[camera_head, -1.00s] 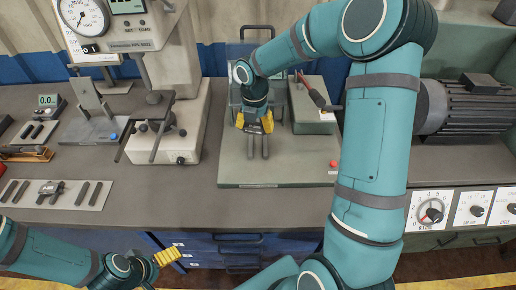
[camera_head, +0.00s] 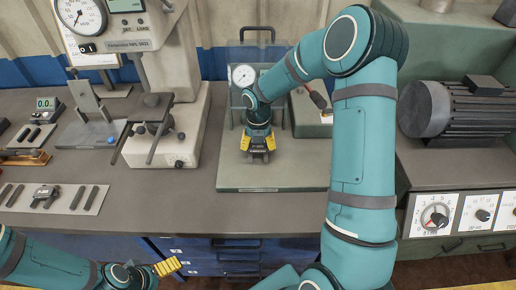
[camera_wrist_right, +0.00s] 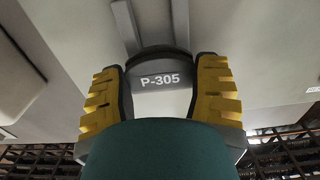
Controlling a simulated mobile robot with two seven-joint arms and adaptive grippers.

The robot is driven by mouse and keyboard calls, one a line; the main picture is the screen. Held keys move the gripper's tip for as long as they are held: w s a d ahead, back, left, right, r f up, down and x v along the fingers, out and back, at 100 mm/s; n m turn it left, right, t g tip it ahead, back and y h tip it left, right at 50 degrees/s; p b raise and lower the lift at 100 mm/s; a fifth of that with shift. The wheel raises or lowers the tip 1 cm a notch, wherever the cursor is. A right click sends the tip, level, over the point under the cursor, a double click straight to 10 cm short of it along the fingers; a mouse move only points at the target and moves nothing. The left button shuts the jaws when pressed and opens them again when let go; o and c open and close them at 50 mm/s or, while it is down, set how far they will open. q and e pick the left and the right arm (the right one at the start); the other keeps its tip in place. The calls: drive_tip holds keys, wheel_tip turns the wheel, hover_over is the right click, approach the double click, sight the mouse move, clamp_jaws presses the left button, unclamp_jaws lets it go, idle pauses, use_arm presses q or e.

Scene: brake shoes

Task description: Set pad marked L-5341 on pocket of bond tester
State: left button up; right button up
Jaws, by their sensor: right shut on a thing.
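My right gripper (camera_head: 259,157) is over the front of a grey base plate (camera_head: 285,178) that carries a round gauge and a lever. In the right wrist view its yellow fingers (camera_wrist_right: 160,88) are shut on a grey-and-black curved pad (camera_wrist_right: 160,80), whose white mark reads P-305. I see no mark L-5341 on anything. Two grey rails of the base plate show behind the pad in the wrist view; the gripper hides them in the head view. I cannot tell whether the pad touches them. My left gripper (camera_head: 167,268) is low at the left, clear of the bench.
The round gauge (camera_head: 243,75) and red-handled lever (camera_head: 317,98) stand behind the right gripper. A press-like tester (camera_head: 170,125) stands left. A light tray (camera_head: 75,201) with dark parts lies front left. A motor (camera_head: 455,108) is right. Bare bench (camera_head: 160,195) lies between tray and base plate.

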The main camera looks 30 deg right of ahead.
sight(258, 146)
drive_tip(key=shift+f, duration=0.55)
drive_tip(key=shift+f, duration=0.1)
drive_tip(key=o, duration=1.2)
wheel_tip(258, 146, up, 12)
drive_tip(key=p, duration=0.2)
drive_tip(key=shift+p, duration=0.4)
